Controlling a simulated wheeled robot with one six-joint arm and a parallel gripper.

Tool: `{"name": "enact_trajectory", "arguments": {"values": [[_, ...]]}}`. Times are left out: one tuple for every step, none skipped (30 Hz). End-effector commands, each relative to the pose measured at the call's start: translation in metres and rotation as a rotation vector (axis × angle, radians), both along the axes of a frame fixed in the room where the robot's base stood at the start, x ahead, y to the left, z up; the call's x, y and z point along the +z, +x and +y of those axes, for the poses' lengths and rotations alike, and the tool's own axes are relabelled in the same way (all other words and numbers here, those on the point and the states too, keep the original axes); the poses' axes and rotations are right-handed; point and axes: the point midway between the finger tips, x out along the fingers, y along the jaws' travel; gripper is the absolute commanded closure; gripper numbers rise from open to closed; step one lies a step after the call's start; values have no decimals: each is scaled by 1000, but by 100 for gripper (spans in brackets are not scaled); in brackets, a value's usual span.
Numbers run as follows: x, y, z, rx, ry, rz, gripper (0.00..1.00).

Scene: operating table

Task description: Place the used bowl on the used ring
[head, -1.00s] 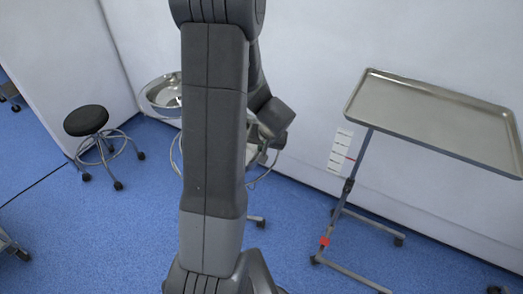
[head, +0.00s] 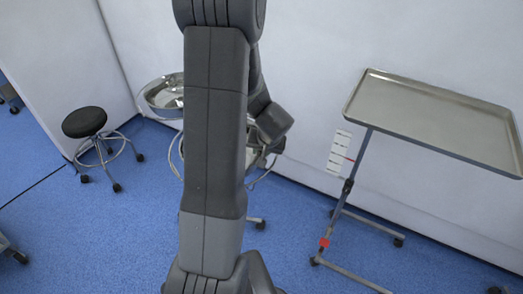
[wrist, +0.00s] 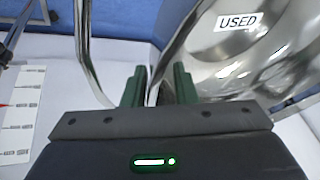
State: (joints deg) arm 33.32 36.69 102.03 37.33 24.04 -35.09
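The steel bowl with a "USED" label (wrist: 236,22) fills the right of the wrist view, tilted in that picture. My gripper (wrist: 159,88) has two green fingers, standing apart with the bowl's rim between them. A gap shows beside the rim, so the fingers do not look closed on it. In the head view my arm hides the gripper and much of the stand. A steel bowl (head: 160,93) shows left of my arm, its label not readable. A metal ring (head: 262,175) of the stand shows partly right of my arm; its label is hidden.
A steel tray on a wheeled stand (head: 435,118) is at the right, with a white label strip (head: 339,153) near it. A black stool (head: 85,122) stands at the left. A white wall is behind.

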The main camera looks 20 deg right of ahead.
Motion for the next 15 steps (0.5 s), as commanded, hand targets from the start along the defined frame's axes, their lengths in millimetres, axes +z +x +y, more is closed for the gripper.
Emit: {"name": "enact_trajectory", "arguments": {"values": [[4,0,0,0,0,0,74],[6,-1,0,0,0,-1,74],[9,-3,0,-1,-1,-3,74],[13,-4,-1,-1,-1,-3,74],[17,-6,-1,0,-3,-4,74],[23,-9,-1,-1,-2,-3,74],[28,-11,-1,-1,-2,-4,74],[33,-14,-1,-2,-3,-4,74],[40,-17,-1,-2,-3,-4,74],[45,-20,-1,-1,-2,-4,74],[50,-22,-1,-1,-2,-4,74],[57,-25,-1,-1,-3,-4,74],[62,-28,-1,-1,-3,-3,74],[67,-30,-1,-1,-3,-5,74],[73,-33,-1,-1,-3,-4,74]]}}
